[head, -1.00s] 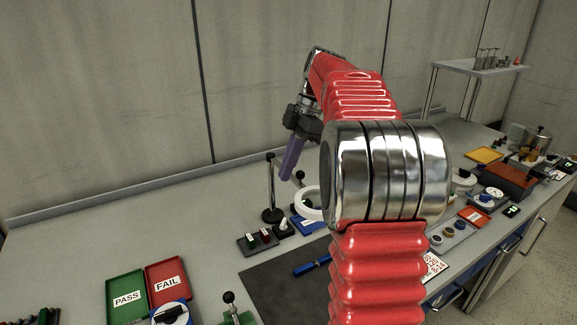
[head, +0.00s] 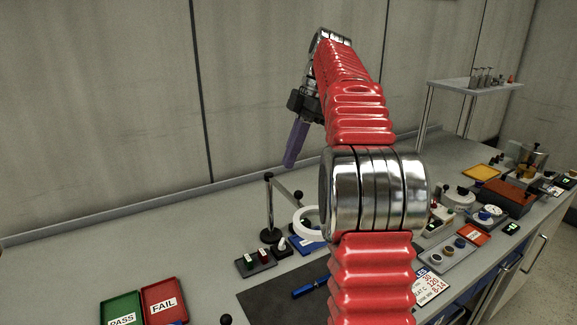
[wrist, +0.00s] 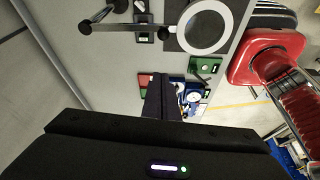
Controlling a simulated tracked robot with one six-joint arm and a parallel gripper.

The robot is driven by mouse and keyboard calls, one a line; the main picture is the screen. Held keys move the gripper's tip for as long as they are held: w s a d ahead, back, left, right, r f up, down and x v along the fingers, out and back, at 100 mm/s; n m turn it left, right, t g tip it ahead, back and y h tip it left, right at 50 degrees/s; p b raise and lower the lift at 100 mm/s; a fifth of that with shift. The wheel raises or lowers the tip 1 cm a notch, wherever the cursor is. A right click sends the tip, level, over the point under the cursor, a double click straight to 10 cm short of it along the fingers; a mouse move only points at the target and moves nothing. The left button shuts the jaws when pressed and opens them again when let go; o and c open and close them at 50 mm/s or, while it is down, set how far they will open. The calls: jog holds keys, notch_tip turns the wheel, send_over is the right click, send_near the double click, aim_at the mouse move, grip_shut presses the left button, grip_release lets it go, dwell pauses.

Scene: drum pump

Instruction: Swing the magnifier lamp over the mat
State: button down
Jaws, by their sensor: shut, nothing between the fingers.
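The magnifier lamp stands at the back of the bench, with an upright black-topped post (head: 269,208), a thin arm and a white ring head (head: 297,222). My arm hides the ring's right part. In the wrist view, the ring (wrist: 203,53) shows whole at the top, with the post's end (wrist: 85,27) to its left. The dark mat (head: 262,298) lies in front of the lamp, partly hidden by my arm. My gripper (head: 291,163), with purple fingers, is shut and empty, above the bench and apart from the lamp. Its fingers also show in the wrist view (wrist: 160,100).
A blue pen-like item (head: 310,288) lies on the mat. Small switch blocks (head: 256,262) stand by the post. Green PASS (head: 120,308) and red FAIL (head: 164,298) trays are at the front left. The right side is crowded with instruments and trays. The back left bench is clear.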

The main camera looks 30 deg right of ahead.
jog(key=shift+d+r, duration=0.2)
jog(key=shift+r, duration=0.35)
jog(key=s+a+f+m+t+h, duration=0.1)
jog(key=s+a+m, duration=0.3)
jog(key=a, duration=0.4)
jog(key=s+a+f+m+t+h, duration=0.15)
jog(key=s+a+m, duration=0.25)
jog(key=a, duration=0.4)
jog(key=s+a+f+m+t+h, duration=0.1)
jog(key=s+a+f+m, duration=0.3)
jog(key=s+f, duration=0.3)
jog(key=s+a+f+m+t, duration=0.1)
jog(key=s+a+f+m, duration=0.2)
jog(key=s+f, duration=0.4)
jog(key=shift+s+a+f+m+h, duration=0.4)
jog(key=shift+a+f, duration=0.15)
jog(key=shift+a, duration=0.2)
